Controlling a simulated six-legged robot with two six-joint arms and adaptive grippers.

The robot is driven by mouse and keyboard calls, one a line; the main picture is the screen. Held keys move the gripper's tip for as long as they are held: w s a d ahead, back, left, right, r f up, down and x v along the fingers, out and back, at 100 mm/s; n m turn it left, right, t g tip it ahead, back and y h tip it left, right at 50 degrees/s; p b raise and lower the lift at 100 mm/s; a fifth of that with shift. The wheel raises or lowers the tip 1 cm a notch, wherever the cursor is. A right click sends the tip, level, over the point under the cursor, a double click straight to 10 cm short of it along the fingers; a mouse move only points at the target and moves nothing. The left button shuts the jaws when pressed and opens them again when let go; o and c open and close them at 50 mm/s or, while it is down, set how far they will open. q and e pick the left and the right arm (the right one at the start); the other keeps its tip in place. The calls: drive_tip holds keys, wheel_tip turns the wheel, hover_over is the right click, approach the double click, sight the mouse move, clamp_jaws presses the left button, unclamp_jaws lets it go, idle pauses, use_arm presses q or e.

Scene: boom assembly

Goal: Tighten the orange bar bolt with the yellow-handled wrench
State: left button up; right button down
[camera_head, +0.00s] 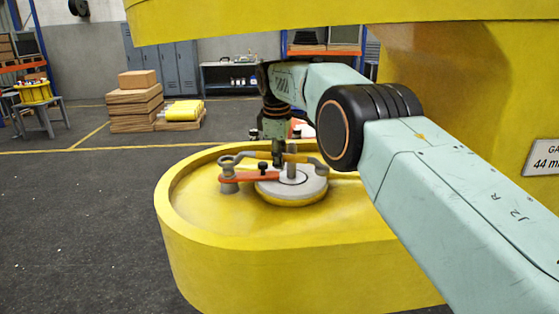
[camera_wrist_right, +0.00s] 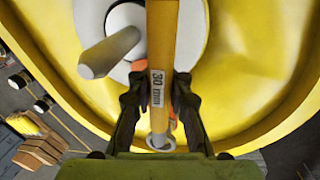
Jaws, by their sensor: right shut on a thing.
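The yellow-handled wrench (camera_head: 300,158) lies level above the recess of the yellow boom end. Its grey head (camera_head: 230,161) is at the left, over a grey post (camera_head: 229,183) at the left end of the orange bar (camera_head: 250,179); I cannot tell whether it is seated on the bolt. My right gripper (camera_head: 278,154) comes down from above and is shut on the handle. In the right wrist view its fingers (camera_wrist_right: 159,100) flank the handle (camera_wrist_right: 162,45), which is marked "30 mm". The bar is mostly hidden there. My left gripper is not in view.
A grey disc (camera_head: 290,189) with an upright pin (camera_head: 291,170) stands beside the wrench in the recess. The boom end's raised yellow rim (camera_head: 185,232) surrounds them. A large yellow body (camera_head: 450,75) is behind my right arm.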

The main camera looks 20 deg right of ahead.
drive_tip(key=shift+w+d+f, duration=0.1)
drive_tip(key=shift+f+b, duration=0.3)
drive_tip(key=shift+f, duration=0.7)
drive_tip(key=shift+f+b, duration=0.25)
drive_tip(key=shift+b, duration=0.1)
drive_tip(key=shift+f, duration=0.15)
idle(0.3)
